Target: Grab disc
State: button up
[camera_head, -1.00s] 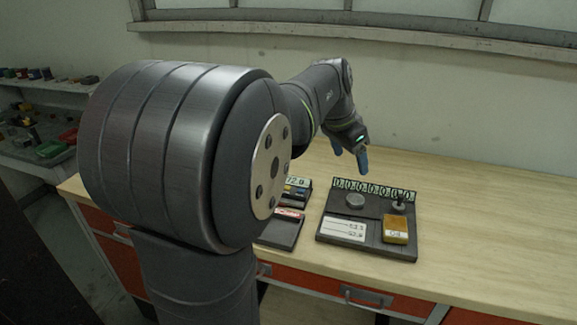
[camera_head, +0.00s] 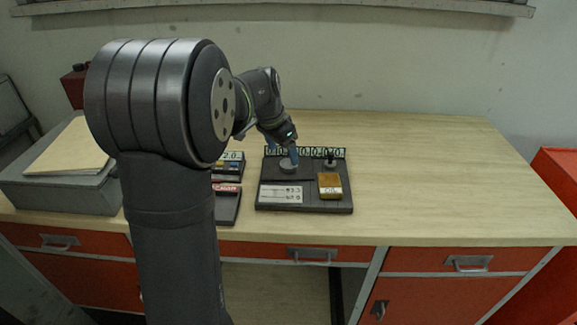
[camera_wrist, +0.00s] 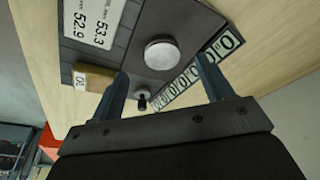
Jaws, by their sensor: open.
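The disc (camera_head: 288,168) is a round, light grey metal piece on the dark board (camera_head: 300,206). In the wrist view the disc (camera_wrist: 161,54) lies just beyond the fingertips, in line with the gap between them. My gripper (camera_head: 292,155) has blue-grey fingers and is over the disc in the head view, hiding part of it. In the wrist view my gripper (camera_wrist: 162,68) is open with nothing between its fingers. I cannot tell whether a fingertip touches the disc.
A small black-topped knob (camera_wrist: 142,98) and a yellow-brown block (camera_head: 330,184) stand on the board right of the disc in the head view. A number strip (camera_head: 318,152) runs along its back edge. A dark tray (camera_head: 227,207) lies left. The right tabletop (camera_head: 430,180) is clear.

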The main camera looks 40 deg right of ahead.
aim_at(289, 163)
jog(key=shift+d+x, duration=0.2)
jog(key=shift+x, duration=1.15)
jog(key=shift+d+x, duration=0.15)
jog(key=shift+x, duration=1.15)
jog(key=shift+w+r, duration=0.1)
jog(key=shift+r, duration=0.05)
jog(key=c, duration=1.3)
